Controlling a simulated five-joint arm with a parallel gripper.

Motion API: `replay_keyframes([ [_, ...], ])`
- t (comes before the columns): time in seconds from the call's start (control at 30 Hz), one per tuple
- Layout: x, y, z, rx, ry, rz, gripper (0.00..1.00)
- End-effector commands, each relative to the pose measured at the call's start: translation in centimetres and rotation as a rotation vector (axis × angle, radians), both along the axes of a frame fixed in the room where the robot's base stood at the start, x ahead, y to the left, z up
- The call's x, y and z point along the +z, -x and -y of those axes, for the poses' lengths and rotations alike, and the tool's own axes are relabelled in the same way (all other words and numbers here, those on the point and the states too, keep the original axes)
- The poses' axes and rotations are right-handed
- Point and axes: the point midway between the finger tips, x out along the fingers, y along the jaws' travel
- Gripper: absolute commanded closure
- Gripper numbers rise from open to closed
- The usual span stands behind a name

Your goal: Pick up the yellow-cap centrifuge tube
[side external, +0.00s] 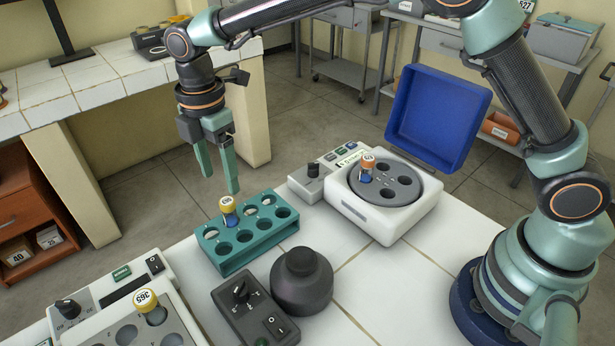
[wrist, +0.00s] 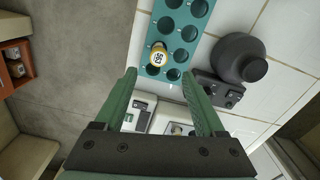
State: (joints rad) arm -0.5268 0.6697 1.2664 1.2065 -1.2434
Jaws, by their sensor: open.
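The yellow-cap centrifuge tube (side external: 228,208) stands upright in a hole of the teal rack (side external: 240,262), in the row away from the black vortex mixer. Its yellow cap, with a printed number, also shows in the wrist view (wrist: 159,56). My gripper (side external: 219,184) is open and empty, pointing down above the rack. In the side view its fingertips are just above the cap's height. In the wrist view the cap lies ahead of the fingertips, between their lines (wrist: 172,75). Nothing is between the fingers at rack level.
A centrifuge (side external: 385,212) holds an orange-cap tube (side external: 367,164); its blue lid (side external: 437,118) is raised. A black vortex mixer (side external: 301,282) stands beside the rack. Another device (side external: 110,325) at front left holds another yellow-cap tube (side external: 150,306). White tiles right of the mixer are clear.

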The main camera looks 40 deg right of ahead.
Motion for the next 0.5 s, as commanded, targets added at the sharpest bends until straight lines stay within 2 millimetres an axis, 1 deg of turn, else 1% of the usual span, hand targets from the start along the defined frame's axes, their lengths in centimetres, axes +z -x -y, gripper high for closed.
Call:
replay_keyframes([
  [0.03, -0.9, 0.1, 0.1, -0.001, 0.002, -0.003, 0.28],
  [0.1, -1.8, 0.0, 0.1, -0.001, 0.002, -0.003, 0.28],
  [0.37, -3.7, 0.0, 0.2, -0.003, 0.001, -0.002, 0.28],
  [0.5, -5.7, -0.2, 0.4, -0.003, 0.002, -0.003, 0.28],
])
